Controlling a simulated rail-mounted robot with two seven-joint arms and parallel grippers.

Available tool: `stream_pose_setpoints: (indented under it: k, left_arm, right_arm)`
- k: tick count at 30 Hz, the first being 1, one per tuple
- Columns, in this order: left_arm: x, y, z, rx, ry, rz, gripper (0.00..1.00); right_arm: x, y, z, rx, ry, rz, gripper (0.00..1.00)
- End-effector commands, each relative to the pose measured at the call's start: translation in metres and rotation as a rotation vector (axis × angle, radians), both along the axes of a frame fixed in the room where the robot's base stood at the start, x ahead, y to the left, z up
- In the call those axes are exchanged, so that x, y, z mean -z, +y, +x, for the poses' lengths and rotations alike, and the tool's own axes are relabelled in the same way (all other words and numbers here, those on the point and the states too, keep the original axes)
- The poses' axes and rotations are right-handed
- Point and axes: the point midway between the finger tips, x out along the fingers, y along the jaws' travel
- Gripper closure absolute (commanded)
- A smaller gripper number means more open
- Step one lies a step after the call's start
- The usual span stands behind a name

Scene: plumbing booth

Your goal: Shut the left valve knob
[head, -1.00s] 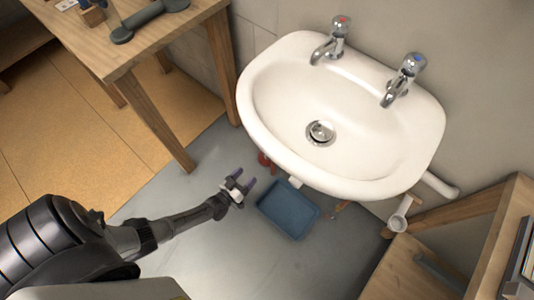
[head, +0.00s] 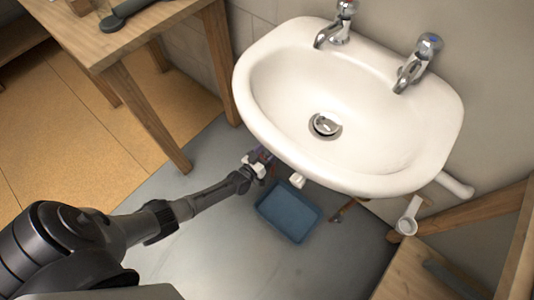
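The left valve knob is under the left front of the white sink (head: 345,120). Its red colour showed there a second ago; now my gripper and the basin rim cover nearly all of it. My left gripper (head: 264,156) is at that spot, its fingers pointing in under the rim. The fingers are small and partly hidden, so I cannot tell whether they are apart, closed or touching the knob. An orange-red part (head: 341,211) shows under the sink further right; I cannot tell if it is the other valve. My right gripper is not in view.
A blue tray (head: 289,212) lies on the grey floor below the sink. A white pipe piece (head: 298,181) hangs below the rim. A wooden table (head: 150,45) stands at left, wooden furniture (head: 425,265) at right. The front floor is clear.

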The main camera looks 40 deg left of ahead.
Motion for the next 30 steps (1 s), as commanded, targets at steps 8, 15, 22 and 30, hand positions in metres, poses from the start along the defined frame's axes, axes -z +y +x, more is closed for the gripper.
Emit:
stream_pose_setpoints:
  k: [8,15,22,30]
  left_arm:
    - [-0.0003,0.0001,0.0022,0.0,0.0,0.0,0.31]
    - [-0.0002,0.0001,0.002,0.0,0.0,0.0,0.47]
    - [-0.0001,0.0001,0.0019,0.0,0.0,0.0,0.69]
    - [-0.0003,0.0,0.0018,0.0,0.0,0.008,0.8]
  right_arm:
    - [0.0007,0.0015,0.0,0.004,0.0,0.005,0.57]
    - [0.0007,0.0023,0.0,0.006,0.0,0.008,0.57]
    - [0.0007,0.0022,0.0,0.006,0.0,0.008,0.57]
    - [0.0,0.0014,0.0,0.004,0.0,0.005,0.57]
